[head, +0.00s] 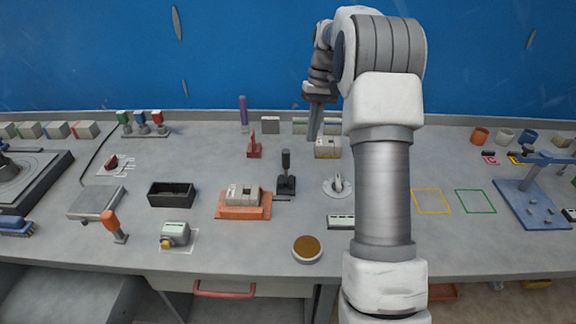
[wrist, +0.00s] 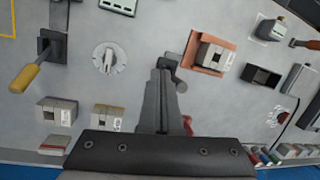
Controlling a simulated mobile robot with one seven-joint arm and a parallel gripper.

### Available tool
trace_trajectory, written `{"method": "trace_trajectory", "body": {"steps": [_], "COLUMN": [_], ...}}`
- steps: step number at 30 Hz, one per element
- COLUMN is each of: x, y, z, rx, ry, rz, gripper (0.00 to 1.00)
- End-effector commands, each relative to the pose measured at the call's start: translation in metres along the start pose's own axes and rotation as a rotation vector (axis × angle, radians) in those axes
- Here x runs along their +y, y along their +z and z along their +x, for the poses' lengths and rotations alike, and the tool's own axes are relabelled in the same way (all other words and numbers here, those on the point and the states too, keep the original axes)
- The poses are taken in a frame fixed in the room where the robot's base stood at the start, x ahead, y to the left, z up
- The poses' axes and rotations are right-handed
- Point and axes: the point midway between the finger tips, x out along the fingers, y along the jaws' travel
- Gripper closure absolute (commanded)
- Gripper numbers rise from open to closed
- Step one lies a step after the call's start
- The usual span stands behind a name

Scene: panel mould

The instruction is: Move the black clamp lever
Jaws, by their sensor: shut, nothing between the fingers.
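The black clamp lever (head: 286,162) stands upright on its dark base on the bench, left of the white rotary dial in the head view. In the wrist view the lever (wrist: 181,86) shows just right of my fingertips, partly hidden by them. My gripper (head: 313,138) points down above the bench, behind and to the right of the lever in the head view. Its fingers (wrist: 160,75) are together with nothing between them. I cannot tell the exact gap between fingertips and lever, but they look apart in the head view.
A block on an orange base (head: 262,212) sits left of the lever, near a black bin (head: 172,194). A red lever (head: 254,148) stands behind. The white dial (head: 336,187) is to the right. A yellow-handled lever (wrist: 26,77) shows in the wrist view.

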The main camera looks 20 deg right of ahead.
Motion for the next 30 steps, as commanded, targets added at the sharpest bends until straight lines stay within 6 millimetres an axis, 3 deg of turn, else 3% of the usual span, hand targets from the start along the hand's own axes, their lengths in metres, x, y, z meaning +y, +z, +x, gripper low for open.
{"method": "trace_trajectory", "body": {"steps": [21,30], "x": [-0.043,-0.049], "y": [0.057,0.071], "z": [0.02,0.025], "rx": [0.305,0.319], "ry": [0.451,0.589], "rz": [-1.316,-1.569], "gripper": [1.0,1.0]}}
